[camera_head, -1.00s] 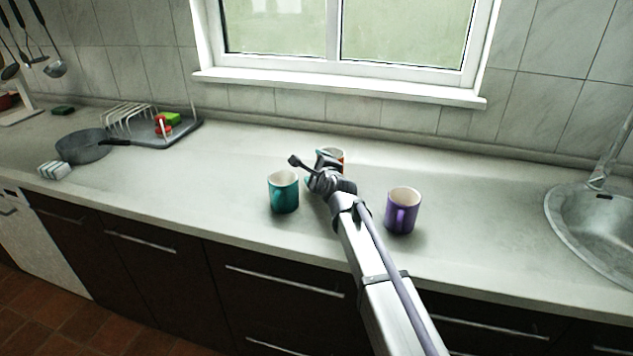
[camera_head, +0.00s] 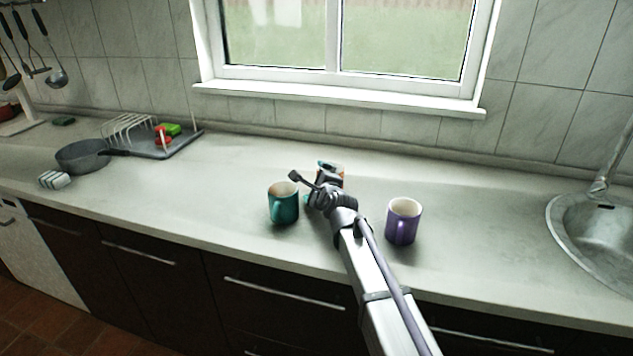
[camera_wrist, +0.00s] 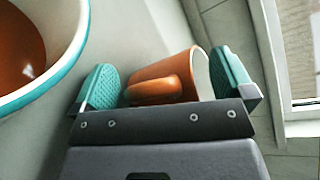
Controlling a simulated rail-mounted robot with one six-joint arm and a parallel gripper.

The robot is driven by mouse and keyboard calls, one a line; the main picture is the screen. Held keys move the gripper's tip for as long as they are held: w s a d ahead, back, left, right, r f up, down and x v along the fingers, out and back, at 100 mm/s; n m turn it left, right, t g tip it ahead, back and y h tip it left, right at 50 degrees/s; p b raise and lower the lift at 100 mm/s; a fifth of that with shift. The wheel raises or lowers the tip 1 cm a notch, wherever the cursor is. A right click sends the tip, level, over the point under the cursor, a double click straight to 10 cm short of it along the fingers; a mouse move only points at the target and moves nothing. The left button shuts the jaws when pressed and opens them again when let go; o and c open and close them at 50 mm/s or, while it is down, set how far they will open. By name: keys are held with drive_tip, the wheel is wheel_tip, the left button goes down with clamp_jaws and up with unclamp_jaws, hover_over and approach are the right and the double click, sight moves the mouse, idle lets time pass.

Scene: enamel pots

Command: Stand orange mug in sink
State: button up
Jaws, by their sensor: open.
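The mug's handle faces the wrist camera, between the pads. I cannot tell whether either pad touches it. The sink (camera_head: 590,235) is at the far right.
A teal mug (camera_head: 284,208) stands close left of my gripper; its rim fills the wrist view's upper left (camera_wrist: 60,70). A purple mug (camera_head: 402,224) stands to the right. The counter between purple mug and sink is clear. A pan (camera_head: 82,157) and dish rack (camera_head: 130,132) are far left.

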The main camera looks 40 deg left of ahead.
drive_tip(key=p+v, duration=0.2)
drive_tip(key=v, duration=0.9)
drive_tip(key=shift+s+d, duration=0.1)
drive_tip(key=shift+d, duration=0.1)
